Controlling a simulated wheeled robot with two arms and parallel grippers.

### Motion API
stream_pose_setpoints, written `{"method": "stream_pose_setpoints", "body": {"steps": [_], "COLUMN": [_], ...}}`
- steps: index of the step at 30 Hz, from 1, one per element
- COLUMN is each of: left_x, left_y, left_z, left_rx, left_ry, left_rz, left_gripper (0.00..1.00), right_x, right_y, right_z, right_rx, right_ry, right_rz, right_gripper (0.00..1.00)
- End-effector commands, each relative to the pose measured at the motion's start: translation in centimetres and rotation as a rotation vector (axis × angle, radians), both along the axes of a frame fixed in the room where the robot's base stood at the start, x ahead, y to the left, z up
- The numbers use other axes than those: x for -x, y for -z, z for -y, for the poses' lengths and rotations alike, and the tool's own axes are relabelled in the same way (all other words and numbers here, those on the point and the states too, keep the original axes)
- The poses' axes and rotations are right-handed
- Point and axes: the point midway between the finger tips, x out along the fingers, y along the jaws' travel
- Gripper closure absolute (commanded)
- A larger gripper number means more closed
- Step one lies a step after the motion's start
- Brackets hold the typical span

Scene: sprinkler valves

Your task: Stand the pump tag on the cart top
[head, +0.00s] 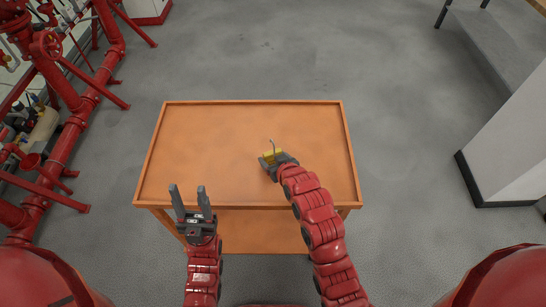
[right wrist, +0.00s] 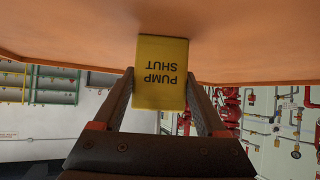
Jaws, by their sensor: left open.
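The yellow pump tag (right wrist: 160,72), lettered "PUMP SHUT", is between the two fingers of my right gripper (right wrist: 160,90), which look closed on its side edges. The wrist picture is upside down, so the tag is upright, its lower edge at or very close to the orange cart top (head: 215,140); contact is unclear. In the head view the tag (head: 273,155) shows as a small yellow block with a thin grey piece, right of the cart's middle. My left gripper (head: 190,200) is open and empty over the cart's front left edge.
The cart top has a low raised rim and is otherwise bare. A lower shelf (head: 260,230) shows below its front. Red pipes and valves (head: 85,100) stand to the left, a white block (head: 510,150) to the right. Grey floor surrounds the cart.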

Motion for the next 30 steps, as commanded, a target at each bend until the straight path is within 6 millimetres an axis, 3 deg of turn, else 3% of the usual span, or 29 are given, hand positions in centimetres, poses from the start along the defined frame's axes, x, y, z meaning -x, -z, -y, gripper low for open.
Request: {"method": "stream_pose_setpoints", "body": {"steps": [1,4,17,26,30], "left_x": [0.0,0.0,0.0,0.0,0.0], "left_y": [0.0,0.0,0.2,1.6,-0.7], "left_z": [0.0,0.0,0.0,0.0,0.0], "left_rx": [0.0,0.0,0.0,0.0,0.0], "left_ry": [0.0,0.0,0.0,0.0,0.0], "left_rz": [0.0,0.0,0.0,0.0,0.001], "left_gripper": [0.5,0.5,0.5,0.5,0.5], "right_x": [0.0,0.0,0.7,4.4,7.2], "right_y": [0.1,0.0,-0.7,-3.3,-6.1], "right_z": [0.0,0.0,0.3,1.9,3.1], "right_rx": [0.0,0.0,0.0,-0.001,0.001], "right_ry": [0.0,0.0,0.0,0.001,0.002], "right_rz": [-0.001,-0.001,0.001,0.002,-0.003], "right_gripper": [0.19,0.01,0.0,0.0,0.0]}}
